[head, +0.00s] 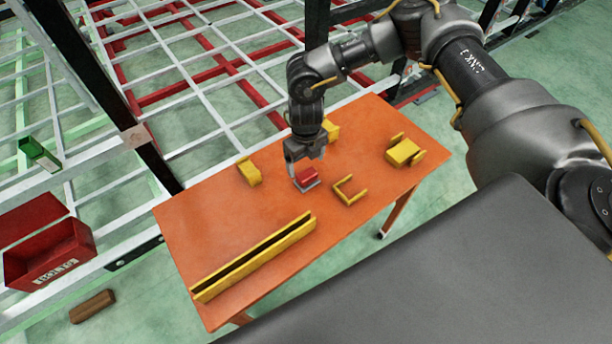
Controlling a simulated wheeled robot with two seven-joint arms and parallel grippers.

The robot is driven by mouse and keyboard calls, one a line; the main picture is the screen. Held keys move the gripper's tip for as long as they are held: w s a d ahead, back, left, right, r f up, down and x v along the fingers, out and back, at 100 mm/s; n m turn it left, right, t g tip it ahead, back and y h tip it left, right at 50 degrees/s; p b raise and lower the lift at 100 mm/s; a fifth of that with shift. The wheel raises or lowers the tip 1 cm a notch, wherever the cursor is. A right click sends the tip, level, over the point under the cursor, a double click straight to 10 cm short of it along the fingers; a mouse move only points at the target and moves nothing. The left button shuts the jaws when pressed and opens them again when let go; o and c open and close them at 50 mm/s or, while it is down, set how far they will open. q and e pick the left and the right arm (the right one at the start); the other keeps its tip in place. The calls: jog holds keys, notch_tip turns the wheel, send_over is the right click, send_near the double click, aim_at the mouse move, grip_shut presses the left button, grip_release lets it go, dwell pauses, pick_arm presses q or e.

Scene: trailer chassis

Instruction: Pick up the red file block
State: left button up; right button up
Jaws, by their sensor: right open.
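The red file block (306,176) is a small red piece with a grey lower part. It sits on the orange table (210,232), near the table's middle. My right gripper (302,166) points down just above and behind the block, with its fingers very close to it. The gripper is open; whether the fingers touch the block cannot be made out. My left gripper is not in view.
Yellow brackets stand around the block: one at left (250,171), one at right front (350,190), one farther right (404,152), one behind (331,130). A long yellow channel (255,258) lies along the front edge. The table's left part is clear.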

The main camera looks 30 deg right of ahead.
aim_at(307, 173)
jog(key=shift+s+d+f, duration=0.1)
jog(key=shift+s+f, duration=0.05)
jog(key=shift+s+f+p, duration=0.1)
jog(key=shift+f+p, duration=0.1)
jog(key=shift+p, duration=0.15)
notch_tip(307, 173, down, 4)
jog(key=shift+s+r+p, duration=0.15)
jog(key=shift+p, duration=0.7)
jog(key=shift+f, duration=0.5)
jog(key=shift+c, duration=0.9)
jog(key=c, duration=1)
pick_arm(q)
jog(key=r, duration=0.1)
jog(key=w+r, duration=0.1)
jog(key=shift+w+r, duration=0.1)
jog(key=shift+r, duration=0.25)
pick_arm(e)
jog(key=shift+c, duration=0.2)
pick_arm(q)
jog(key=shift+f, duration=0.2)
pick_arm(e)
jog(key=shift+r, duration=0.15)
